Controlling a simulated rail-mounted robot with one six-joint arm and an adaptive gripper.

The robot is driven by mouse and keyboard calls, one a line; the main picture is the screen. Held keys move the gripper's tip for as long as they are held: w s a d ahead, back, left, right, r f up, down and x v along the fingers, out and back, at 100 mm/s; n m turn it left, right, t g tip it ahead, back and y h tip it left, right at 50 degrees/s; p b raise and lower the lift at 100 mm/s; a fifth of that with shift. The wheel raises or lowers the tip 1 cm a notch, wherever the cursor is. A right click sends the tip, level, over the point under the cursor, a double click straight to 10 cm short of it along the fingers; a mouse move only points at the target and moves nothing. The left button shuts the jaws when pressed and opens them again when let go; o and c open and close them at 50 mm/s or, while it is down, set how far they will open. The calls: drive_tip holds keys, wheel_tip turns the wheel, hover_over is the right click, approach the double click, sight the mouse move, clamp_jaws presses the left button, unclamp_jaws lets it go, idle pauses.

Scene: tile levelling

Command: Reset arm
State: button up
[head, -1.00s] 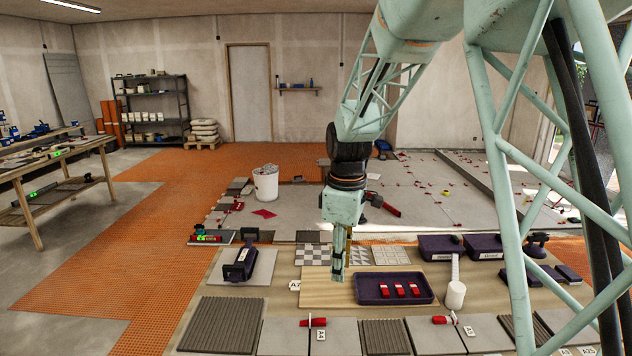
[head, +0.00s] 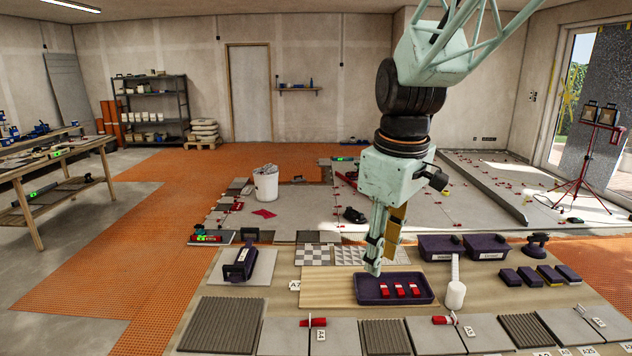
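My gripper (head: 374,268) hangs in the middle of the head view, fingers down and slightly tilted. Its tips overlap the back left edge of the dark purple tray (head: 428,296) in the picture. The tray holds several red wedge-like pieces (head: 400,290) in a row. The gap between the fingertips does not show clearly, so I cannot tell whether it is open or shut. I see no object clearly held in it.
Purple bins (head: 487,246) and several dark blocks (head: 528,277) lie behind and right. Grey tiles (head: 337,339) line the front edge. A white bucket (head: 266,185) stands on the floor behind the board.

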drive_tip(key=s+d+r+m, duration=0.1)
drive_tip(key=s+d+m, duration=0.1)
drive_tip(key=s, duration=0.8)
drive_tip(key=s+d+r+m+t, duration=0.1)
drive_tip(key=s+d+r+m, duration=0.1)
drive_tip(key=s, duration=0.9)
drive_tip(key=s+d+r+m+t, duration=0.1)
drive_tip(key=s+d+m, duration=0.2)
drive_tip(key=s, duration=0.7)
drive_tip(key=shift+s+d+r+m, duration=0.3)
drive_tip(key=shift+s+r+m, duration=0.1)
drive_tip(key=shift+m, duration=0.9)
drive_tip(key=shift+w+d, duration=0.1)
